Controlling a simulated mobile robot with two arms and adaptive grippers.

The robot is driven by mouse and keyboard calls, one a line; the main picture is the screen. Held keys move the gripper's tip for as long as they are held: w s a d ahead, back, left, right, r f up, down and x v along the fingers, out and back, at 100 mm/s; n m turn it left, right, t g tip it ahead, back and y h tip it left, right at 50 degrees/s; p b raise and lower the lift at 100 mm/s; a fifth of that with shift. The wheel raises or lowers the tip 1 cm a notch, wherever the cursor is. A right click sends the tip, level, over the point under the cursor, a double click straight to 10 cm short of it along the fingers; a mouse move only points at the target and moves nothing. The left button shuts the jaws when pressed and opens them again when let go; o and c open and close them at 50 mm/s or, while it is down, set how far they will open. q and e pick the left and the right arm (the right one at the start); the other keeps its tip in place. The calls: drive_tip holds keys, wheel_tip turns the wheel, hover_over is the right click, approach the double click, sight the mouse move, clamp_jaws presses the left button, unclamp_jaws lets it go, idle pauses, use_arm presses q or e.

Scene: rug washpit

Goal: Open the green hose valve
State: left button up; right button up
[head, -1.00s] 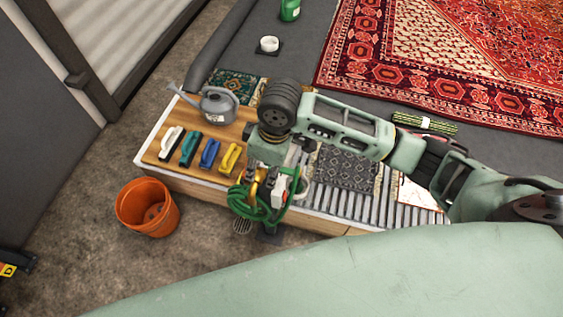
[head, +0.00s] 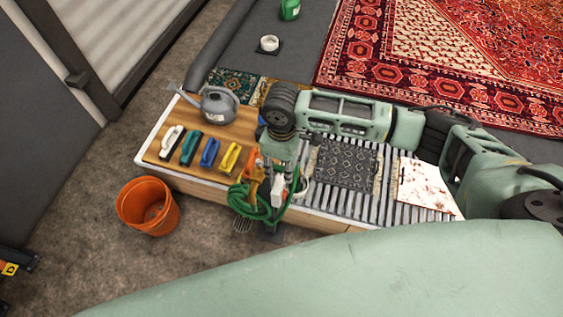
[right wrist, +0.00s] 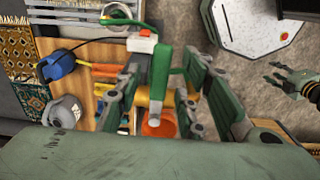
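In the right wrist view a green lever-like handle (right wrist: 159,75), which I take for the hose valve, stands between the fingers of my right gripper (right wrist: 166,92). The fingers are spread, with gaps seen on both sides. In the head view my right gripper (head: 279,170) points down at the bench's front edge, above the coiled green hose (head: 252,208). It largely hides the valve there. A white and red fitting (head: 278,189) shows beside the hose. My left gripper (right wrist: 289,80) is at the right edge of the right wrist view, empty, its fingers apart.
The wooden bench (head: 155,150) carries a grey watering can (head: 218,105), several coloured brushes, a slatted area and a small dark rug (head: 347,165). An orange bucket (head: 148,207) stands on the floor at left. A patterned red rug (head: 450,60) lies behind.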

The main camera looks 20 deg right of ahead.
drive_tip(key=shift+c, duration=0.5)
clamp_jaws()
